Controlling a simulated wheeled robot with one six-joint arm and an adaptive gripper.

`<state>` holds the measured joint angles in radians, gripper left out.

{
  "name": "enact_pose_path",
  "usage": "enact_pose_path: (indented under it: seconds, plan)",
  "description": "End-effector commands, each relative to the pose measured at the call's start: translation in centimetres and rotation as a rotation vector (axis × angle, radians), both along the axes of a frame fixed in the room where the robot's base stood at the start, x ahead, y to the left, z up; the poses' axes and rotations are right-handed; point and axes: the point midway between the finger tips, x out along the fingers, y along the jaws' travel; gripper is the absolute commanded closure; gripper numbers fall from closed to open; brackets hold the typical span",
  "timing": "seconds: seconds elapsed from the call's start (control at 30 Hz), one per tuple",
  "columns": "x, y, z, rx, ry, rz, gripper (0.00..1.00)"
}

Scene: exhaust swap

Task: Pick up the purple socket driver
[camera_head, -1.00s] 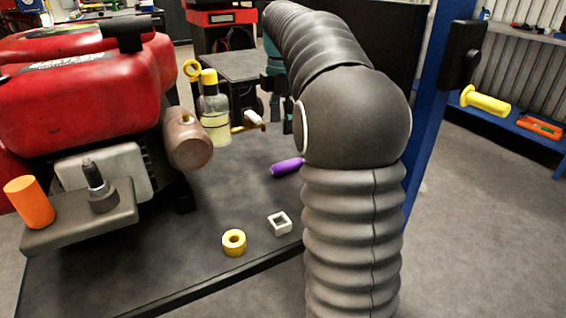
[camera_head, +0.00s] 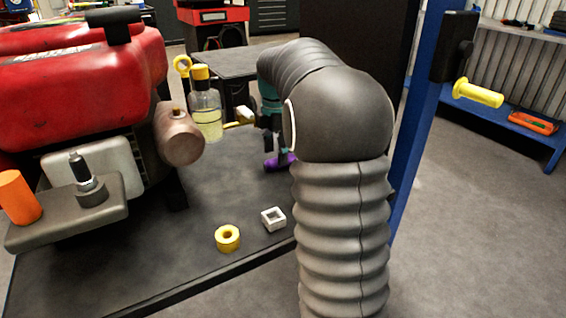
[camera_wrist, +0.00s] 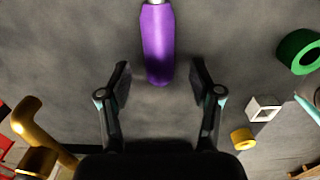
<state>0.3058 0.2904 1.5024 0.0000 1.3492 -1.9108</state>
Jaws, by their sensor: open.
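The purple socket driver (camera_wrist: 158,45) lies on the dark tabletop, at the top middle of the wrist view, with a metal end at the top edge. In the head view only part of its purple handle (camera_head: 281,163) shows, the rest hidden by my arm. My gripper (camera_wrist: 159,78) is open, its two fingers spread to either side of the handle's near end, which lies about level with the fingertips. The fingers do not touch it. In the head view my gripper (camera_head: 270,154) is just over the purple handle, partly hidden by my arm.
A yellow ring (camera_head: 228,238) and a white square piece (camera_head: 273,219) lie at the table's front. A green ring (camera_wrist: 299,51) is right of the driver. A bottle (camera_head: 206,110), a brown cylinder (camera_head: 180,135) and the red engine (camera_head: 75,90) stand left.

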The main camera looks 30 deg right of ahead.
Motion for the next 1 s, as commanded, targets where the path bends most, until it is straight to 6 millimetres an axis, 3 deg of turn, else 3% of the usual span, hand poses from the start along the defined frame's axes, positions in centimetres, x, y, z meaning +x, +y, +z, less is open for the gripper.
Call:
enact_pose_path:
  seconds: [0.2,0.47,0.5,0.7,0.77,1.0]
  plan:
    - [0.0,0.0,-2.5,0.000,0.001,0.000,0.36]
    - [0.1,0.0,-2.8,0.000,-0.001,0.000,0.36]
    - [0.1,0.0,-2.8,0.000,-0.001,0.000,0.38]
    - [0.1,0.0,-2.8,0.000,-0.001,0.000,0.88]
    - [0.1,0.0,-2.8,0.000,0.000,0.000,1.00]
    - [0.1,0.0,-2.8,0.000,-0.001,0.000,1.00]
